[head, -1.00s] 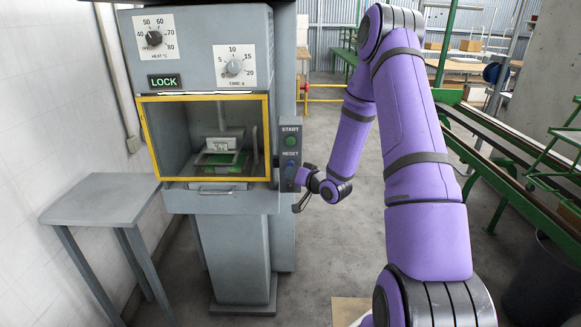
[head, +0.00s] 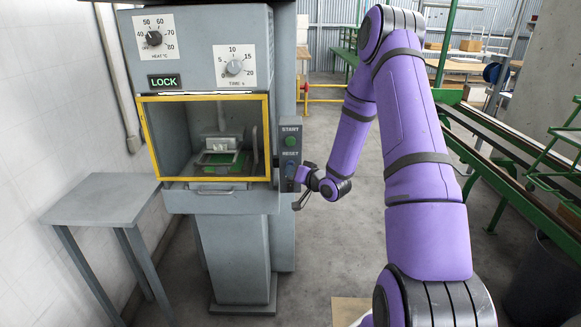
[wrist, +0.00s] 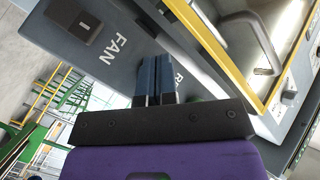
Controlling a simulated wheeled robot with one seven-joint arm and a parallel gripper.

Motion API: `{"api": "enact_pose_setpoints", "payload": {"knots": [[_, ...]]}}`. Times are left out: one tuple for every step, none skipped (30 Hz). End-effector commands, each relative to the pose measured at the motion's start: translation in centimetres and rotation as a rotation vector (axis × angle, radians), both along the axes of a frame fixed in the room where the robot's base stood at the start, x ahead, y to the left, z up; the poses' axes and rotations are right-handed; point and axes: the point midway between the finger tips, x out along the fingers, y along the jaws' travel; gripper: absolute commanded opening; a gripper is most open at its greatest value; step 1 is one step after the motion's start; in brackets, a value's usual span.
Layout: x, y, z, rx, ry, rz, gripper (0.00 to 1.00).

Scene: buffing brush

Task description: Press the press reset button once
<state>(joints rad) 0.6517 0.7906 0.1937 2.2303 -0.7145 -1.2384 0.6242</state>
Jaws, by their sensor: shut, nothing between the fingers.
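The grey press (head: 200,60) stands at left centre with a side control panel (head: 290,210). The panel carries a green start button (head: 291,141) and, below it, the label RESET (head: 290,153). My gripper (head: 291,176) is at the panel just under that label, coming from the right. The reset button is hidden behind or beside my fingers; contact cannot be told. In the wrist view my gripper (wrist: 155,78) is shut and empty, its dark blue fingertips against or close to the panel (wrist: 115,50), covering part of a label starting with R.
A lit LOCK sign (head: 164,81) and two dials are on the press front. The yellow-framed chamber (head: 152,145) is left of the panel. A FAN switch (wrist: 84,27) shows in the wrist view. A grey side table (head: 100,200) stands left; green rails (head: 480,150) run at right.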

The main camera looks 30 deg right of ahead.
Motion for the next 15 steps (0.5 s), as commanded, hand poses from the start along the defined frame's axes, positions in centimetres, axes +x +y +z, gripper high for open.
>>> {"api": "enact_pose_setpoints", "payload": {"knots": [[0.05, -0.03, 0.0, 0.0, 0.0, 0.0, 0.0], [0.07, -0.05, -0.01, 0.0, 0.0, 0.0, 0.0], [0.11, -0.07, -0.01, 0.0, 0.0, 0.0, 0.0], [0.13, -0.1, -0.01, 0.0, 0.0, 0.0, 0.0], [0.15, -0.11, -0.01, 0.0, 0.0, 0.0, 0.0], [0.19, -0.13, -0.01, 0.0, 0.0, 0.0, 0.0], [0.21, -0.14, 0.0, 0.0, 0.0, 0.0, 0.0], [0.24, -0.16, -0.01, 0.0, 0.0, 0.0, 0.0], [0.27, -0.19, 0.0, 0.0, 0.0, 0.0, 0.0], [0.3, -0.21, -0.01, 0.0, 0.0, 0.0, 0.0], [0.32, -0.22, 0.0, 0.0, 0.0, 0.0, 0.0], [0.36, -0.24, 0.0, 0.0, 0.0, 0.0, 0.0], [0.39, -0.26, 0.0, 0.0, 0.0, 0.0, 0.0], [0.42, -0.29, 0.0, 0.0, 0.0, 0.0, 0.0], [0.45, -0.31, 0.0, 0.0, 0.0, 0.0, 0.0]]}}
